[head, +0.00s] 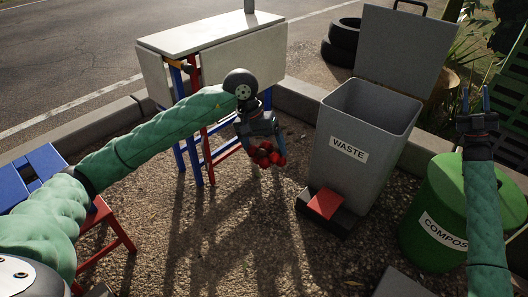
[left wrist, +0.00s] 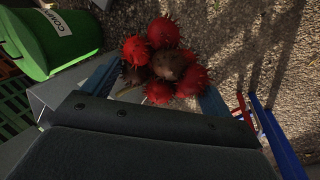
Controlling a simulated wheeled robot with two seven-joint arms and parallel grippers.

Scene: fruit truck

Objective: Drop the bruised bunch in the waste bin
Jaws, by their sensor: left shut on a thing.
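The bruised bunch (head: 265,155) is a cluster of red, spiky fruits; the left wrist view shows brown ones (left wrist: 168,64) among them. My left gripper (head: 266,140) is shut on it and holds it above the gravel, left of the waste bin. The grey waste bin (head: 358,180) bears a WASTE label; its lid (head: 402,45) stands open and its mouth faces up. A red pedal (head: 326,204) is at its foot. My right gripper (head: 476,103) is raised at the right with its fingers apart and nothing between them.
A green COMPOST bin (head: 428,185) stands right of the waste bin and also shows in the left wrist view (left wrist: 62,45). A folding table (head: 210,35) stands behind my left arm. Tyres (head: 343,42) lie behind the waste bin. Blue and red stools are at the left.

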